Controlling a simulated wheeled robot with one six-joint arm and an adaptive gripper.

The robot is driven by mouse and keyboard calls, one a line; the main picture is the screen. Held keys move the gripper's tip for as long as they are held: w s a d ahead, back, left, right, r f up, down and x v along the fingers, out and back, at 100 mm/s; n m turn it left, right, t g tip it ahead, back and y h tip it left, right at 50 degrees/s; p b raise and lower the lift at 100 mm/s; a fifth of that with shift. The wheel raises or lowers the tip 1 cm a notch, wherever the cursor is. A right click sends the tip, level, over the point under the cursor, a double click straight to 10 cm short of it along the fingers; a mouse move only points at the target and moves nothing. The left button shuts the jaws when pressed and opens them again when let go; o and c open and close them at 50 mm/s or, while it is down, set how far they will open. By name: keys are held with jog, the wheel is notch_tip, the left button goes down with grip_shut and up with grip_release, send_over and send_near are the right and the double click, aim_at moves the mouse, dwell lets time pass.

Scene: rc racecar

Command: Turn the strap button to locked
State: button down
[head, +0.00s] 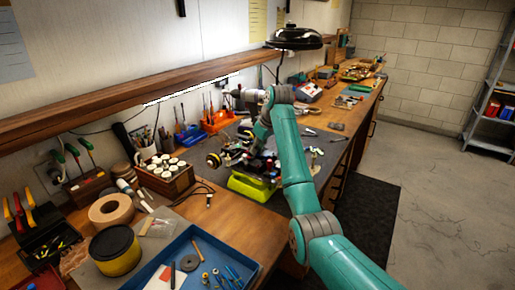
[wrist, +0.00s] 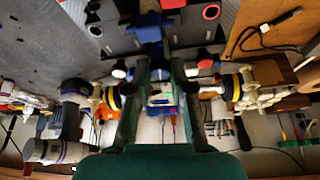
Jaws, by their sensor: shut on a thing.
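The RC racecar (head: 238,164) stands on a bright yellow-green stand (head: 252,187) on the bench, partly hidden by my arm. My gripper (head: 250,150) reaches down over the car. In the wrist view, the two dark green fingers of my gripper (wrist: 158,68) come close around a blue part (wrist: 150,34) of the car. They are shut on it, though the exact contact is dim. I cannot clearly make out the strap button or its setting. Wheels with yellow rings show on both sides of the fingers.
A blue tray (head: 247,265) with small tools lies at the front of the bench. A box of white-capped jars (head: 166,177) stands left of the car. A lamp (head: 294,38) hangs above, and a wooden shelf (head: 130,97) runs along the wall.

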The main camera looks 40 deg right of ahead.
jog(key=m, duration=0.2)
jog(key=m+h, duration=0.1)
jog(key=m, duration=0.1)
jog(key=shift+a+m+h, duration=0.15)
jog(key=shift+m+h, duration=0.15)
jog(key=m+h, duration=0.1)
jog(key=m, duration=0.2)
jog(key=shift+a+m+g, duration=0.15)
jog(key=shift+m+g, duration=0.15)
jog(key=m, duration=0.2)
jog(key=m+g+h, duration=0.1)
jog(key=m, duration=0.1)
jog(key=shift+w+h, duration=0.15)
jog(key=shift+h, duration=0.15)
jog(key=shift+w+a+m+g+h, duration=0.1)
jog(key=shift+m+g+h, duration=0.4)
jog(key=shift+m, duration=1.5)
jog(key=c, duration=1.3)
grip_release()
